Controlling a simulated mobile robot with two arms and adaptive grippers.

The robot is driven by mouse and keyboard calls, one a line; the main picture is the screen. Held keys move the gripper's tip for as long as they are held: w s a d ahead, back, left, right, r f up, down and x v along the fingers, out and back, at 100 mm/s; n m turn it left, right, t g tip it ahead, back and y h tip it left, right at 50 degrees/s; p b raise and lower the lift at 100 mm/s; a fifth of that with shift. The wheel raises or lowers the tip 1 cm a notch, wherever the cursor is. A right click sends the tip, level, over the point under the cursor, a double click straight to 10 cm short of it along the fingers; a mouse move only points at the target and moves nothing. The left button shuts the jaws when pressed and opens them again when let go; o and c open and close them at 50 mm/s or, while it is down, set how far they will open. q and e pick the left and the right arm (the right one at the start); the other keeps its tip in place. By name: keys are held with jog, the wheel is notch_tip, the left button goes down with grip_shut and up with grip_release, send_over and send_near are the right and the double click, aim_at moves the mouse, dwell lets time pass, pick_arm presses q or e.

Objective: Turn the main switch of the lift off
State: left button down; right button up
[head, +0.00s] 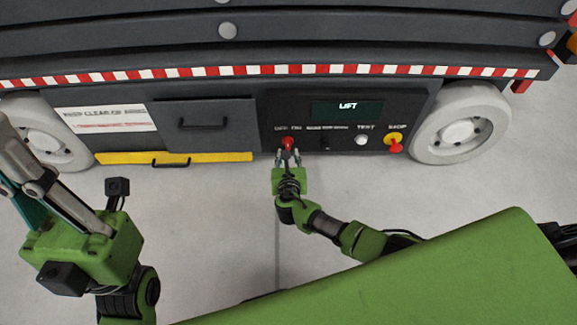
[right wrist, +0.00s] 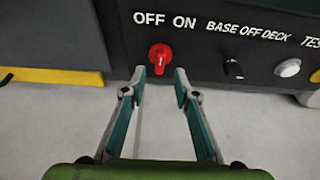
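The red main switch (right wrist: 160,56) sits on the dark lift panel under the white "OFF" and "ON" labels. Its small white mark is too small to read a position from. In the head view the red switch (head: 288,143) is at the panel's left end. My right gripper (right wrist: 160,78) is open, its two fingers just below and to either side of the switch, with nothing between them. In the head view my right gripper (head: 288,160) is directly below the switch. My left gripper (head: 40,180) is at the left edge, its fingertips not clearly visible.
White wheels flank the panel. The floor in front is clear.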

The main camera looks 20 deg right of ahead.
jog(key=v, duration=0.6)
jog(key=shift+s+r, duration=0.15)
jog(key=shift+s, duration=0.2)
